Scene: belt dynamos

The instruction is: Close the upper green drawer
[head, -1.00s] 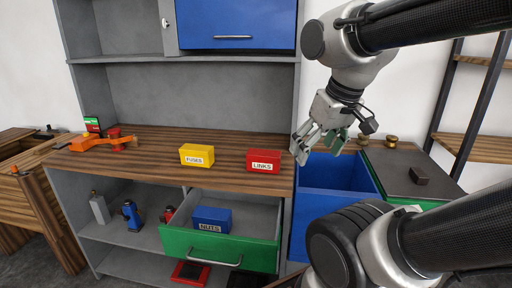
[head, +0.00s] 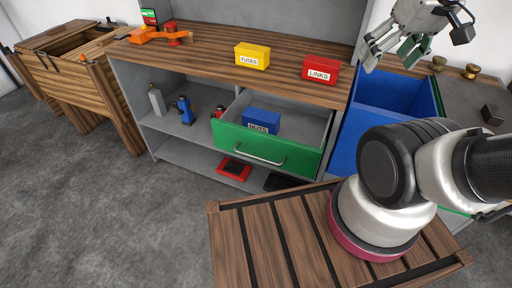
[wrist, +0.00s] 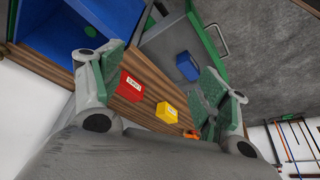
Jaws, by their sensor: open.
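The green drawer (head: 263,147) under the wooden worktop is pulled out, with its silver bar handle (head: 252,155) on the front. A blue box labelled NUTS (head: 262,120) lies inside it. In the wrist view the drawer front (wrist: 206,30) and handle (wrist: 219,40) show at the top, beyond the fingers. My gripper (head: 393,47) is open and empty, above and to the right of the drawer, near the open blue bin. Its two green-padded fingers are spread in the wrist view (wrist: 160,92). It touches neither the drawer nor the handle.
A yellow FUSES box (head: 252,56) and a red LINKS box (head: 321,69) stand on the worktop (head: 215,60). An open blue drawer or bin (head: 385,92) is right of the green drawer. Grey floor (head: 120,220) is free at the left front.

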